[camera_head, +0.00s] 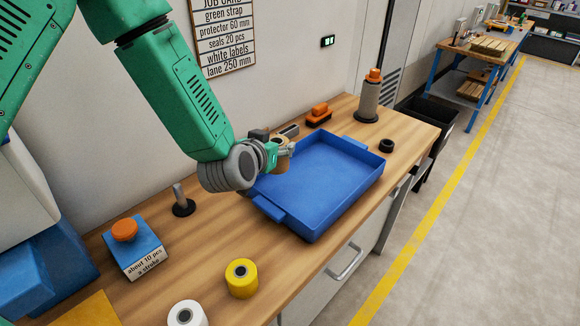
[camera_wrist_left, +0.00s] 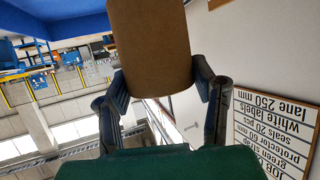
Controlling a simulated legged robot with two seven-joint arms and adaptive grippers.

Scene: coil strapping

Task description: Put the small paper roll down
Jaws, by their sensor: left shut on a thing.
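The small paper roll (camera_head: 283,160) is brown and sits in my left gripper (camera_head: 274,150), at the back left edge of the blue tray (camera_head: 325,215). In the left wrist view the roll (camera_wrist_left: 150,45) fills the upper middle between the two dark fingers of the gripper (camera_wrist_left: 162,85), which are shut on its sides. The roll's lower end is partly hidden, so I cannot tell whether it touches anything. The visible floor of the tray is empty. My right gripper is not in view.
A yellow roll (camera_head: 241,278) and a white roll (camera_head: 187,314) stand at the front of the wooden bench. A blue block with an orange knob (camera_head: 124,231) and a dark-based post (camera_head: 182,201) are to the left. A grey orange-topped cylinder (camera_head: 369,97) and black ring (camera_head: 386,146) stand right.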

